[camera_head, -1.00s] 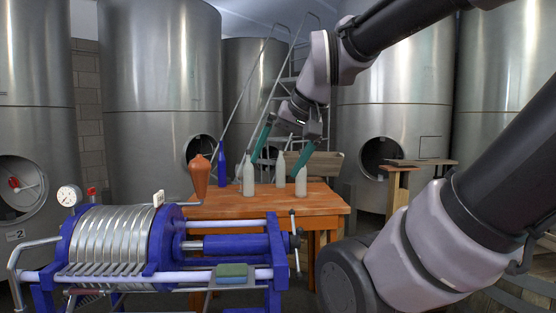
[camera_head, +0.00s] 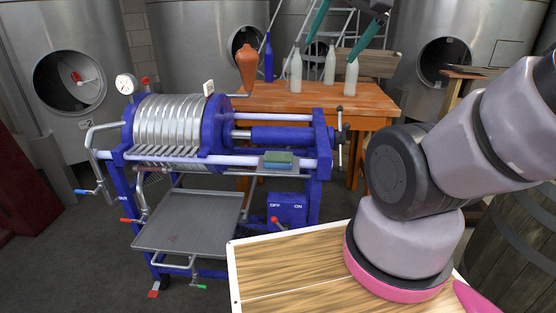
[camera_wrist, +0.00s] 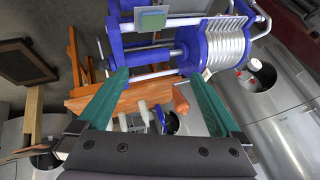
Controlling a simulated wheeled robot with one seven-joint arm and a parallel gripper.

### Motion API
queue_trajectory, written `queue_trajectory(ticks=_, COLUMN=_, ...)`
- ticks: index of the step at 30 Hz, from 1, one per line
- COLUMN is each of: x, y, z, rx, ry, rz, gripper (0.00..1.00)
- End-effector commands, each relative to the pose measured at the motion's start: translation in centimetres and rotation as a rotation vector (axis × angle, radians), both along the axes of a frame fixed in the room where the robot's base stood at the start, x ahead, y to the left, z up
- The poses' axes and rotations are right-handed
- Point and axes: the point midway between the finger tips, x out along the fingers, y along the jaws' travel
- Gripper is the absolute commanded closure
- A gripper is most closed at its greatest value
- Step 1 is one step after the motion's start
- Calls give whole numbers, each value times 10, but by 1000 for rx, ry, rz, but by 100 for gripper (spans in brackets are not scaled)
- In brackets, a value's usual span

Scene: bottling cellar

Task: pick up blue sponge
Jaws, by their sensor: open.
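The blue sponge (camera_head: 279,160) has a green top. It lies flat on a small grey plate at the front of the blue press, near its right end. It also shows in the wrist view (camera_wrist: 152,20), at the top, green face with a bluish edge. My gripper (camera_head: 329,52) is open and empty, its two teal fingers apart. In the head view it is over the bottles on the wooden table, behind and above the sponge. In the wrist view my gripper (camera_wrist: 157,76) has its fingertips below the sponge in the picture and well apart from it.
The blue press (camera_head: 250,137) has a gauge, rods and a grey drip tray (camera_head: 188,222). The wooden table (camera_head: 345,97) behind it holds pale bottles (camera_head: 296,72), a blue bottle (camera_head: 269,60) and a brown vessel (camera_head: 247,68). Steel tanks stand behind.

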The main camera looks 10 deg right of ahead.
Motion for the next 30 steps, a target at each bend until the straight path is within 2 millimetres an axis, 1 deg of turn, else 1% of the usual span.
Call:
queue_trajectory(ticks=11, x=1, y=0, z=0, rx=-3, ry=1, rz=3, gripper=0)
queue_trajectory(ticks=14, x=9, y=0, z=-4, rx=-38, ry=12, rz=32, gripper=0)
queue_trajectory(ticks=16, x=21, y=1, z=-11, rx=-90, ry=29, rz=84, gripper=0)
queue_trajectory(ticks=20, x=56, y=1, z=-35, rx=-225, ry=79, rz=254, gripper=0)
queue_trajectory(ticks=21, x=68, y=2, z=-46, rx=-266, ry=97, rz=320, gripper=0)
queue_trajectory(ticks=23, x=86, y=1, z=-61, rx=-319, ry=119, rz=423, gripper=0)
queue_trajectory(ticks=26, x=112, y=1, z=-90, rx=-387, ry=150, rz=599, gripper=0)
queue_trajectory(ticks=29, x=136, y=1, z=-122, rx=-429, ry=165, rz=781, gripper=0)
queue_trajectory(ticks=30, x=144, y=2, z=-136, rx=-438, ry=167, rz=854, gripper=0)
